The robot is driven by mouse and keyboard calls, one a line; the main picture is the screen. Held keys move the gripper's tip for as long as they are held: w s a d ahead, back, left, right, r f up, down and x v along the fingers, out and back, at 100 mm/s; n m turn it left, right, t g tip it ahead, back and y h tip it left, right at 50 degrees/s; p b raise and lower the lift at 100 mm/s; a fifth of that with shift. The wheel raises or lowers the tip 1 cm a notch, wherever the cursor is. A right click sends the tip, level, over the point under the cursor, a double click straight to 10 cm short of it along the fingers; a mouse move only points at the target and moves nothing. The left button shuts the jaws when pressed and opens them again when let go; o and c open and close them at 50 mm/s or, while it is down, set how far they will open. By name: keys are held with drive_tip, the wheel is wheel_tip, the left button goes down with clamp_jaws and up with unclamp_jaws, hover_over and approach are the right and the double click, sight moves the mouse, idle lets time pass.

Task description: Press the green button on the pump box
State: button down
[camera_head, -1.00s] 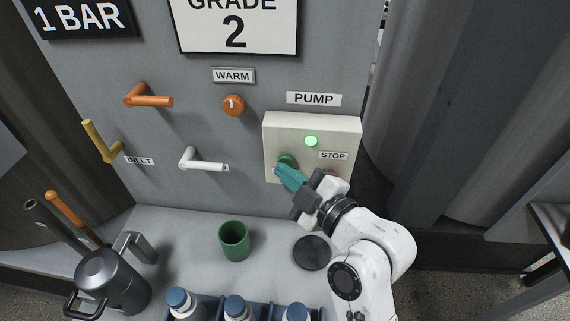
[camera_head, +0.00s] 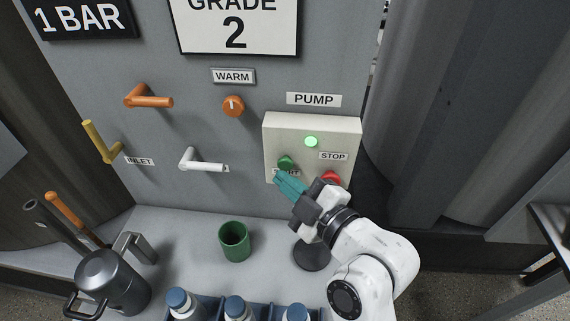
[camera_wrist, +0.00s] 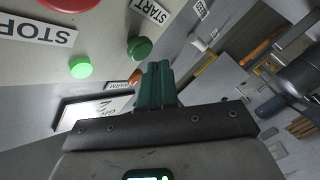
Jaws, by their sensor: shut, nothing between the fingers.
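The cream pump box (camera_head: 348,142) is on the grey panel under the PUMP label. A green button (camera_head: 286,161) sits at its lower left above a START label, and it also shows in the wrist view (camera_wrist: 139,47). A bright green lamp (camera_head: 311,141) is lit higher on the box; it shows in the wrist view (camera_wrist: 81,68) too. A red button (camera_head: 331,178) is at the lower right under the STOP label. My gripper (camera_head: 281,176), with teal fingers shut and empty, is in front of the box just below the green button, partly covering START. The fingertips look apart from the button.
A white lever (camera_head: 203,163), orange lever (camera_head: 150,99), yellow lever (camera_head: 97,141) and orange knob (camera_head: 233,105) are on the panel. A green cup (camera_head: 234,241) and black disc (camera_head: 311,256) are on the ledge below. Bottles in a blue rack and a dark jug (camera_head: 112,282) stand nearer.

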drive_tip(key=s, duration=0.5)
drive_tip(key=shift+a, duration=0.1)
idle(0.9)
drive_tip(key=s+d+f+m+g+h, duration=0.3)
drive_tip(key=s+d+f+m+h, duration=0.15)
drive_tip(key=d+f, duration=0.5)
drive_tip(key=s+d+f+m+g+h, duration=0.2)
drive_tip(key=s+d+f+m+h, duration=0.3)
drive_tip(key=d+f, duration=0.45)
drive_tip(key=s+d+f+m+g+h, duration=0.1)
drive_tip(key=s+d+f+m+g, duration=0.2)
drive_tip(key=s+d+m, duration=0.2)
drive_tip(key=s+d+f+m+g+h, duration=0.1)
drive_tip(key=s+d+f+m+g, duration=0.2)
drive_tip(key=s, duration=0.6)
drive_tip(key=d+m, duration=0.1)
drive_tip(key=d, duration=0.1)
drive_tip(key=shift+s+d+m+h, duration=0.35)
drive_tip(key=shift+s+d, duration=0.05)
